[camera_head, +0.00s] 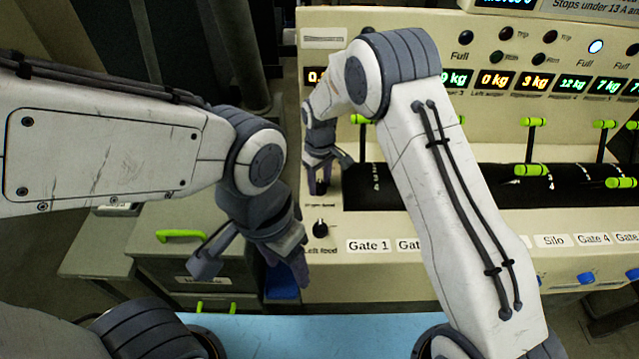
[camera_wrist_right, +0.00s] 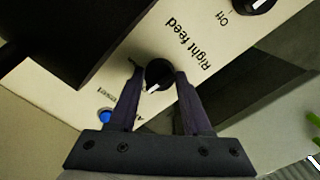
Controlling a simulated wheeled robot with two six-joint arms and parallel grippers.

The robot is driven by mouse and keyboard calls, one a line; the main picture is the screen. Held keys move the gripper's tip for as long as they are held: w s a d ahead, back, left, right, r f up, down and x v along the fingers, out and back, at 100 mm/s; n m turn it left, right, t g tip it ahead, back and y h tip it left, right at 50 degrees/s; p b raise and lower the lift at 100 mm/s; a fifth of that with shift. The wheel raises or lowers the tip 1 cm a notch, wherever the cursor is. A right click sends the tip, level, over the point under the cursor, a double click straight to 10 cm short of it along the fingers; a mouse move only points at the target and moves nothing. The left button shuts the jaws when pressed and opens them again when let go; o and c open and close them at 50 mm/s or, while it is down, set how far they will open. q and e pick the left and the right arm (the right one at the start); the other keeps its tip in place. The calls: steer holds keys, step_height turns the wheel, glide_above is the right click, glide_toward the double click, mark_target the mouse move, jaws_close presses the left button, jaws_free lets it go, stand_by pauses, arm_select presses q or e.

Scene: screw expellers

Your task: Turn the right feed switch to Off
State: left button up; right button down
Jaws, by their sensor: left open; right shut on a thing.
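The right feed switch is a round black knob (camera_wrist_right: 158,73) with a white pointer mark, on the cream panel beside the printed words "Right feed" in the right wrist view. My right gripper (camera_wrist_right: 158,78) is shut on it, one finger at each side. The white mark lies toward the gripper's palm in the wrist view. My left gripper (camera_head: 250,272) is open and empty, low in front of the panel's left side.
The left feed knob (camera_head: 320,228) sits just below my right gripper. A blue button (camera_wrist_right: 105,115) is near the right feed knob. Green-handled gate levers (camera_head: 532,170) stand to the right. A drawer cabinet with a green handle (camera_head: 181,236) is behind my left gripper.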

mark_target(320, 184)
steer(key=shift+r+n, duration=0.1)
steer(key=shift+n, duration=0.4)
steer(key=shift+c, duration=1.7)
jaws_free()
step_height(320, 184, up, 10)
steer(key=shift+f+b, duration=0.25)
steer(key=shift+b, duration=0.95)
steer(key=shift+r, duration=0.45)
